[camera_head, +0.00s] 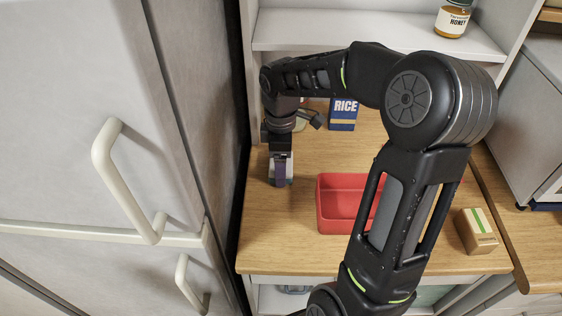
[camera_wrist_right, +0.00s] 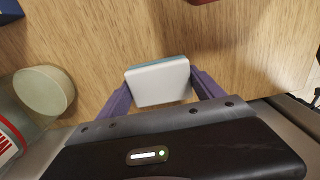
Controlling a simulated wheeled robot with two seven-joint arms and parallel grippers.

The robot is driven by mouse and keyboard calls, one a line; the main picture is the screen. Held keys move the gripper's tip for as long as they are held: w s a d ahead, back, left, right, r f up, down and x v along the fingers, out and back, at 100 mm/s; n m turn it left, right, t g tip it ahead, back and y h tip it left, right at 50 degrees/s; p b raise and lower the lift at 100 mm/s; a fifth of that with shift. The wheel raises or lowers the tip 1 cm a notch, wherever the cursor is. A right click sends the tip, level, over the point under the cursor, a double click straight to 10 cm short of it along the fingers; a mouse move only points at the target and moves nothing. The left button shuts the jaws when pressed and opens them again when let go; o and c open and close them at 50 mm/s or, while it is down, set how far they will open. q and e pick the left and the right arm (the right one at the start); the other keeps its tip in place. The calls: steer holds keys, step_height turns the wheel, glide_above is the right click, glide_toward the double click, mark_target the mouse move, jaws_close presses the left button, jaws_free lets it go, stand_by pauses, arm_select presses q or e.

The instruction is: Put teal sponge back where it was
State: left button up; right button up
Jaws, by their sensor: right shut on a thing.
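The teal sponge (camera_wrist_right: 158,82) shows in the right wrist view as a pale, nearly white block with a teal strip along its far edge. My right gripper (camera_wrist_right: 161,84) is shut on it, with one purple finger at each side. In the head view my right gripper (camera_head: 281,181) points down over the left part of the wooden counter (camera_head: 270,240), left of the red bin. The sponge is mostly hidden there by the fingers, and I cannot tell whether it touches the counter. My left gripper is not in view.
A red bin (camera_head: 325,220) stands mid-counter, partly behind my arm. A blue rice box (camera_head: 343,115) is at the back; a jar with a pale lid (camera_wrist_right: 45,90) is near the gripper. A tan carton (camera_head: 475,232) sits at right. A fridge (camera_head: 100,60) borders the left.

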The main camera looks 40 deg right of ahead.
steer(key=o, duration=1.3)
step_height(320, 180, up, 12)
steer(key=shift+r, duration=0.15)
